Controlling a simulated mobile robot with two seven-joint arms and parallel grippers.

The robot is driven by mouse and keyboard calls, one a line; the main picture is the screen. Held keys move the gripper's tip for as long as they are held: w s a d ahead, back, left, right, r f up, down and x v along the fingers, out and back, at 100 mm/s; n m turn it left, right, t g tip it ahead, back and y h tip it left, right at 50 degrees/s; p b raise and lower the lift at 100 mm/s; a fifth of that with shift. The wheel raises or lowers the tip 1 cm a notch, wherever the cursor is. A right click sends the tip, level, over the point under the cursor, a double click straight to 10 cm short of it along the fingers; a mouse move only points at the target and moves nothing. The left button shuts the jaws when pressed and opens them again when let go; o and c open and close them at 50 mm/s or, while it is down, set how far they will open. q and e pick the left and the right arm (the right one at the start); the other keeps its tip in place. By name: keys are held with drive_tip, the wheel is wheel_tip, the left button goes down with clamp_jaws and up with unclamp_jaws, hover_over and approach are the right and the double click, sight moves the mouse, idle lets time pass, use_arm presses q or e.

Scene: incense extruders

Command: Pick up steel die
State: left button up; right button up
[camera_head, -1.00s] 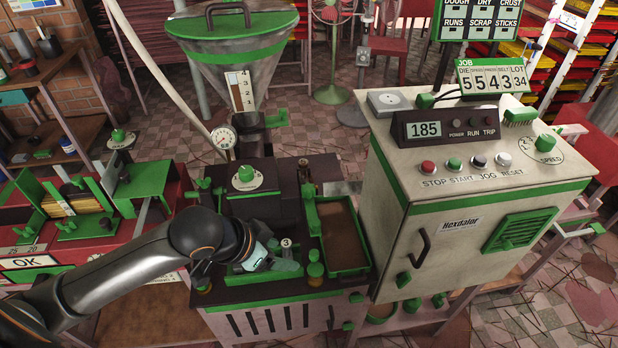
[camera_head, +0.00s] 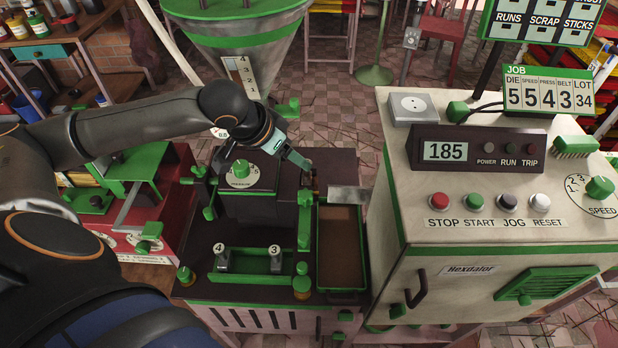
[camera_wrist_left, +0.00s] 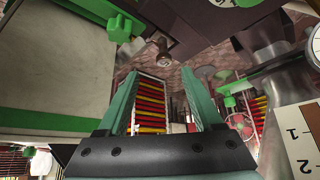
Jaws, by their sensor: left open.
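Two small grey steel dies stand in a green rack (camera_head: 247,281) on the front of the machine top: one marked 4 (camera_head: 222,263) and one marked 3 (camera_head: 275,263). My left gripper (camera_head: 301,160) is open, behind the rack and above the machine's far edge, close to a small upright metal fitting (camera_head: 309,182). In the left wrist view the open fingers (camera_wrist_left: 160,82) have nothing visible between them. A small round metal piece (camera_wrist_left: 163,52) shows beyond the fingertips; I cannot tell whether it is a die. My right gripper is out of view.
A green-rimmed brown tray (camera_head: 341,289) lies right of the rack, beside the control cabinet (camera_head: 400,260). The hopper (camera_head: 240,50) rises behind. Green posts (camera_head: 305,220) stand near the tray.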

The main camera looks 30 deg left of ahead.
sight(307, 177)
use_arm(q)
drive_tip(key=x, duration=0.8)
drive_tip(key=shift+w+a+f, duration=0.1)
drive_tip(key=shift+w+a, duration=0.2)
clamp_jaws()
idle(1.1)
